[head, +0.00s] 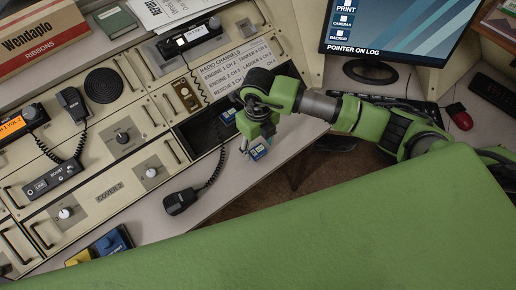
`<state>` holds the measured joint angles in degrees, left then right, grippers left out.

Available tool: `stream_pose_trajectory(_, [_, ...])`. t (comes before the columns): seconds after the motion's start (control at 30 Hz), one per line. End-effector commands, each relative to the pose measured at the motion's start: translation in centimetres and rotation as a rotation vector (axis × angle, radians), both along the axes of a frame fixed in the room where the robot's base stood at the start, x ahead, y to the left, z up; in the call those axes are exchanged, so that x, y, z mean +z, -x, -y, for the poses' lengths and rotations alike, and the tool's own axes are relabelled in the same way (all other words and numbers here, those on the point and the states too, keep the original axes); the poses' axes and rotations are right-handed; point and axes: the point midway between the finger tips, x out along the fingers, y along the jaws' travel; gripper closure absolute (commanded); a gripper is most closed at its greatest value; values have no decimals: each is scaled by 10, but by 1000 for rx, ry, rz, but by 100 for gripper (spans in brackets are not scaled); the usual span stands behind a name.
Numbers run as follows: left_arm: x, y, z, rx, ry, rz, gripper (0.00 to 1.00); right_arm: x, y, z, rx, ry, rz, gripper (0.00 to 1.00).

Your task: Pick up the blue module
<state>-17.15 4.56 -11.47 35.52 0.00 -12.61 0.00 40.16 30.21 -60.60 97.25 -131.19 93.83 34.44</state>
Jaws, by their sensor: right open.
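A larger blue block (113,241) lies at the lower left beside a yellow one (80,258). My left gripper is not in view.
A black handset (180,202) on a coiled cord lies on the desk left of the gripper. A radio channels label (236,68) is above the bay. A monitor (395,30), keyboard (385,105) and red mouse (459,116) are at the right. The desk strip (225,190) below the bay is mostly clear.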

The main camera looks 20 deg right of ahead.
Motion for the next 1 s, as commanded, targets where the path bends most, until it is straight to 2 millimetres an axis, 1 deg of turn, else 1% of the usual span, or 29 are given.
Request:
stream_pose_trajectory(0.03, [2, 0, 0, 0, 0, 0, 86, -5, 0, -1, 0, -1, -1, 47])
stream_pose_trajectory(0.13, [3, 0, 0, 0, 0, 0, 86, -12, 0, -1, 1, -1, 0, 47])
stream_pose_trajectory(0.37, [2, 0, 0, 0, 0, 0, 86, -14, 0, 0, 2, -2, 2, 47])
stream_pose_trajectory(0.4, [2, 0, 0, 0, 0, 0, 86, -14, 0, 0, 2, -2, 2, 58])
stream_pose_trajectory(0.47, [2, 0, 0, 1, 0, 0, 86, -14, 0, 0, 1, -2, 2, 73])
stream_pose_trajectory(0.5, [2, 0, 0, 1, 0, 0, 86, -14, 0, 0, 1, -2, 2, 84])
stream_pose_trajectory(0.53, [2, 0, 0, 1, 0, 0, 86, -13, 0, 0, 1, -2, 2, 91])
stream_pose_trajectory(0.63, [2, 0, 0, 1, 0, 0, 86, -13, 0, 0, 1, -2, 2, 91])
stream_pose_trajectory(0.67, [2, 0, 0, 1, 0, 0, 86, -13, 0, 0, 1, -2, 2, 94])
stream_pose_trajectory(0.87, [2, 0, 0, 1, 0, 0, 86, -12, -1, 0, 1, -2, 2, 94])
stream_pose_trajectory(1.0, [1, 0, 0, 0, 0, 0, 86, -5, -1, -1, 1, -2, 5, 94])
